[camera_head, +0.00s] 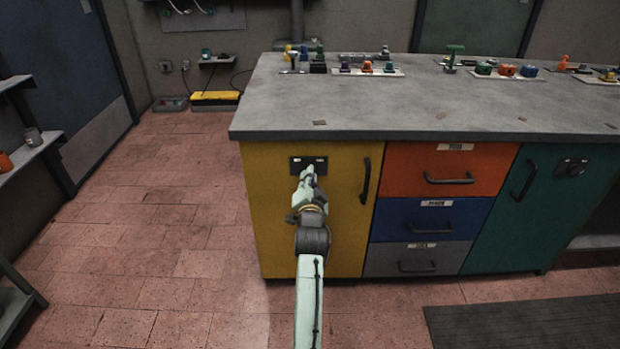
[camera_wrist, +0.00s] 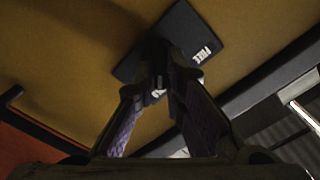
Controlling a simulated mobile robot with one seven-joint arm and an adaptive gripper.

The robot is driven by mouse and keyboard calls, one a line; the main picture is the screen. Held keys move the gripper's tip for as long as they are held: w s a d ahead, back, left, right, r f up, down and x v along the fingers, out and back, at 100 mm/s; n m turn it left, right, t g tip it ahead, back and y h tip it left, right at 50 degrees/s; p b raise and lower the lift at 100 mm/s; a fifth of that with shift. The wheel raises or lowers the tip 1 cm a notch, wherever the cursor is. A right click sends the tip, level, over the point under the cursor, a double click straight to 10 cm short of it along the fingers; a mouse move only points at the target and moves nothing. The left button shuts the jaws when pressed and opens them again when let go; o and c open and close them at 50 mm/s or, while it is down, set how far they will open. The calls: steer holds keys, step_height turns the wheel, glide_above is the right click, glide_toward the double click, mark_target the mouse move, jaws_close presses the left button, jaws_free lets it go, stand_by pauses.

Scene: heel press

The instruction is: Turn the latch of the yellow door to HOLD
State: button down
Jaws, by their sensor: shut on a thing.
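The yellow door (camera_head: 337,225) is the left front of the workbench and looks closed. Its black latch plate (camera_head: 320,160) sits near the top of the door, and my arm reaches up to it from below. My gripper (camera_head: 308,172) is at the plate and hides its middle. In the wrist view the plate (camera_wrist: 192,32) is dark with white lettering that reads FREE; a second label is mostly hidden behind the fingers. My gripper (camera_wrist: 162,85) is shut on the latch, whose small dark knob is largely covered by the fingertips. Where the latch points cannot be told.
A black handle (camera_head: 366,180) stands out to the right of the latch. Orange (camera_head: 410,165), blue and grey drawers and a teal door (camera_head: 545,205) follow. The grey benchtop (camera_head: 300,110) overhangs above. The tiled floor at left is clear.

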steer(key=c, duration=1.7)
jaws_free()
steer(key=shift+o, duration=0.2)
steer(key=s, duration=1.2)
